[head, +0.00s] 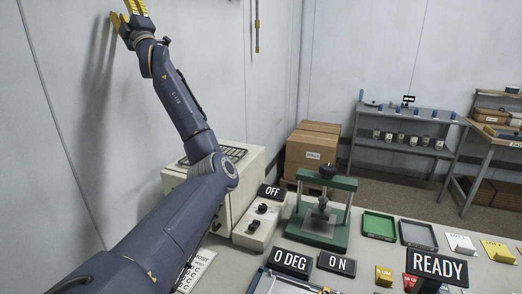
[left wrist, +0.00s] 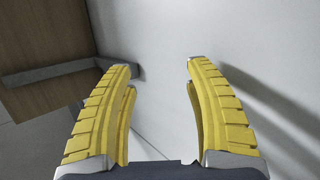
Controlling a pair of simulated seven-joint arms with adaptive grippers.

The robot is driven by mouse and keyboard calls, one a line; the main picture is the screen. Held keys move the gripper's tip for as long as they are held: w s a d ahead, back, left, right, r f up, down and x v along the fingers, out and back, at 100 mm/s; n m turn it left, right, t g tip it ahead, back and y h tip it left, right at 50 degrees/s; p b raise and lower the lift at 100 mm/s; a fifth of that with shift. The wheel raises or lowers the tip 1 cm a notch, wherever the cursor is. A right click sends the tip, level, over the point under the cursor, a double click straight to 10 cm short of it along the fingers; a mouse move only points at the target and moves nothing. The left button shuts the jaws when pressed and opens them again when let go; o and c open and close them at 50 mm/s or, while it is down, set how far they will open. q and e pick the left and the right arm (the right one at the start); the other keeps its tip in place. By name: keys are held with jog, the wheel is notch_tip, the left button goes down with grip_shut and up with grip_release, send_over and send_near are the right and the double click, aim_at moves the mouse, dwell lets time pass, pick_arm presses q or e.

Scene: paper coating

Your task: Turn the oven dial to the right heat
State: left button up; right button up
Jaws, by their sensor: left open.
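A cream, oven-like box (head: 247,182) stands on the bench by the left wall, partly hidden behind my left arm. In front of it is a small cream control box (head: 257,238) with dark knobs (head: 253,225) on its face. Black signs read "OFF" (head: 272,191), "0 DEG" (head: 291,262) and "ON" (head: 337,264). I cannot tell which knob is the heat dial. My left gripper (head: 126,16) is raised high by the wall, far from the knobs. Its yellow fingers (left wrist: 160,80) are apart and empty in the left wrist view. My right gripper is not in view.
A green press (head: 322,222) stands right of the control box. Green (head: 379,226) and grey (head: 418,236) trays, small blocks and a "READY" sign (head: 437,264) lie farther right. A cardboard box (head: 312,150) and shelves (head: 410,125) are behind. The air around the raised gripper is free except for the wall.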

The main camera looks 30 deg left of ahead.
pick_arm(q)
jog(key=s+r+g+h, duration=0.2)
jog(key=s+r+h, duration=0.3)
jog(key=s+r, duration=0.5)
jog(key=w+d+f+m+t+h, duration=0.2)
jog(key=w+d+f+m+h, duration=0.3)
jog(key=w+f, duration=0.85)
jog(key=w+d+f+m+t+h, duration=0.15)
jog(key=w+d+f+h, duration=0.5)
jog(key=w+f, duration=0.65)
jog(key=m+g+h, duration=0.6)
jog(key=g+h, duration=0.1)
jog(key=h, duration=0.3)
send_over(263, 205)
notch_tip(263, 205, down, 37)
notch_tip(263, 205, down, 16)
jog(key=shift+s+f, duration=0.1)
jog(key=shift+f, duration=0.15)
grip_shut()
